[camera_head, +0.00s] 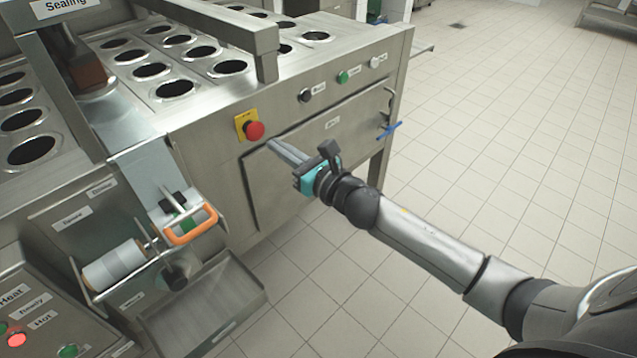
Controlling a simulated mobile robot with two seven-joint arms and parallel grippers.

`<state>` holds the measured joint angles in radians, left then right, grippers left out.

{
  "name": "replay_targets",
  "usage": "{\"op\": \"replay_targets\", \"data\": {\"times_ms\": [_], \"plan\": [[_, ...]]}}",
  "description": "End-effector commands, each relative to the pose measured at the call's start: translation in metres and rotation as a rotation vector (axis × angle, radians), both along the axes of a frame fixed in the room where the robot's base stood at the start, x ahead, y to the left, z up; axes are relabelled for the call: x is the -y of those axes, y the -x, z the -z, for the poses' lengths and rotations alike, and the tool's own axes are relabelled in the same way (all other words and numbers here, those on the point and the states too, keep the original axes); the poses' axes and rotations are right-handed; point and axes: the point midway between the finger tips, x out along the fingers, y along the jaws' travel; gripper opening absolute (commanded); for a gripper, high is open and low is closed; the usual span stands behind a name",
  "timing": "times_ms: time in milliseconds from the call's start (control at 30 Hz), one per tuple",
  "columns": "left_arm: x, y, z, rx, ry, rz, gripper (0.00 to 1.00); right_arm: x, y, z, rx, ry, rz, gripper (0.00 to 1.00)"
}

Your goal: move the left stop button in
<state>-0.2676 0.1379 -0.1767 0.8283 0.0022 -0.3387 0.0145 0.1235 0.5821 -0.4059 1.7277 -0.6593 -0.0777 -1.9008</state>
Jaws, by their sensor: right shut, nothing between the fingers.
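The red stop button (254,130) sits on a yellow plate (240,120) on the front of the steel cup filler machine. My right gripper (272,145) is shut and empty. Its fingertips are just below and to the right of the red button; I cannot tell whether they touch it. No other red stop button on a yellow plate shows in this view. My left gripper is not in view.
Black (305,95), green (342,77) and white (375,62) buttons are on the same front panel. A hatch door with a blue handle (390,129) is below. An orange handle (190,226) and a film roll (115,265) stick out at left.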

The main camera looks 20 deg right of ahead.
Motion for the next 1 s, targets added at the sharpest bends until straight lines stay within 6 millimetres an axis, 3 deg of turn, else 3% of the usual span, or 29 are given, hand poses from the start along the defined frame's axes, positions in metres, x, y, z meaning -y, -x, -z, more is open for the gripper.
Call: {"op": "replay_targets", "data": {"times_ms": [100, 167, 400, 700, 1000], "plan": [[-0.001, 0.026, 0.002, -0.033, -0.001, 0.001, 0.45, 0.005, 0.021, 0.002, -0.005, 0.000, -0.002, 0.00], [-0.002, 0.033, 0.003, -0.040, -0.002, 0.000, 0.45, 0.009, 0.029, 0.002, -0.006, 0.000, -0.002, 0.00], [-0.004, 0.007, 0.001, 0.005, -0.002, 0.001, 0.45, 0.020, 0.060, 0.003, -0.007, -0.001, -0.002, 0.00], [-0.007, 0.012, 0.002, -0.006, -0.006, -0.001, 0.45, 0.030, 0.088, 0.002, -0.004, 0.000, -0.003, 0.00], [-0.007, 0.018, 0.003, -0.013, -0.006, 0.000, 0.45, 0.032, 0.093, 0.002, -0.004, 0.001, -0.003, 0.00]]}}
